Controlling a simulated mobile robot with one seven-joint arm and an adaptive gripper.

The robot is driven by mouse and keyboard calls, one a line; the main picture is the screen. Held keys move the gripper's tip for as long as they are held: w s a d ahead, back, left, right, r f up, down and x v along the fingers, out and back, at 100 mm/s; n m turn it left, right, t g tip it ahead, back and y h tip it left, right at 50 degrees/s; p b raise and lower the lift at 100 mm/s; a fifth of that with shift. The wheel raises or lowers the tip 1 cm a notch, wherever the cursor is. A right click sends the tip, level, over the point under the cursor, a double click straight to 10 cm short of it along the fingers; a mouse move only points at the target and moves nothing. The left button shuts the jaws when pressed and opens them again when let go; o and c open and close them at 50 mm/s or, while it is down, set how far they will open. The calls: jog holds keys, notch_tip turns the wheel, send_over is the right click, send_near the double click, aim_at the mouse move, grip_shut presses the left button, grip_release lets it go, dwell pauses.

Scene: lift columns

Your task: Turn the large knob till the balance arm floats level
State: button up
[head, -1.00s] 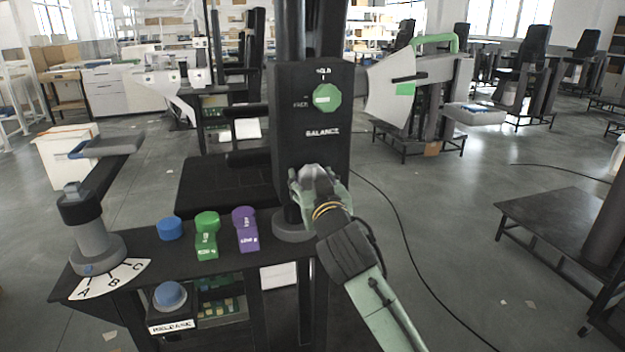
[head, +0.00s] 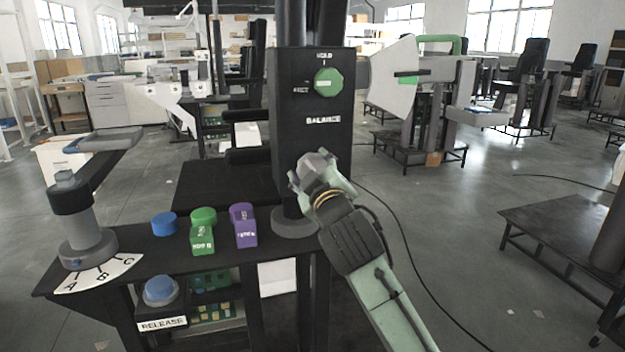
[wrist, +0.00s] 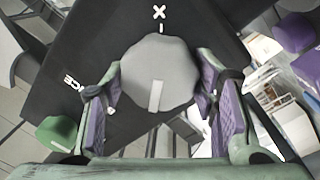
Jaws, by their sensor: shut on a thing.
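The large grey knob (wrist: 158,62) sits on the black column (head: 300,150), below the word BALANCE. In the wrist view its pale mark points down the picture, away from a printed X and tick. My gripper (wrist: 160,88) is shut on the knob, with a purple-padded finger on each side. In the head view my gripper (head: 318,172) hides most of the knob.
A green HOLD knob (head: 328,81) sits above the large knob. A bench (head: 125,265) at left carries blue, green and purple pieces, a lever post (head: 80,220) over an A-B-C scale, and a blue RELEASE button (head: 160,291).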

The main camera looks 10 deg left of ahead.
jog(key=shift+n+b, duration=0.65)
jog(key=shift+n, duration=0.55)
jog(key=o, duration=1.2)
jog(key=shift+c, duration=0.2)
jog(key=v, duration=1.2)
jog(key=shift+f, duration=0.1)
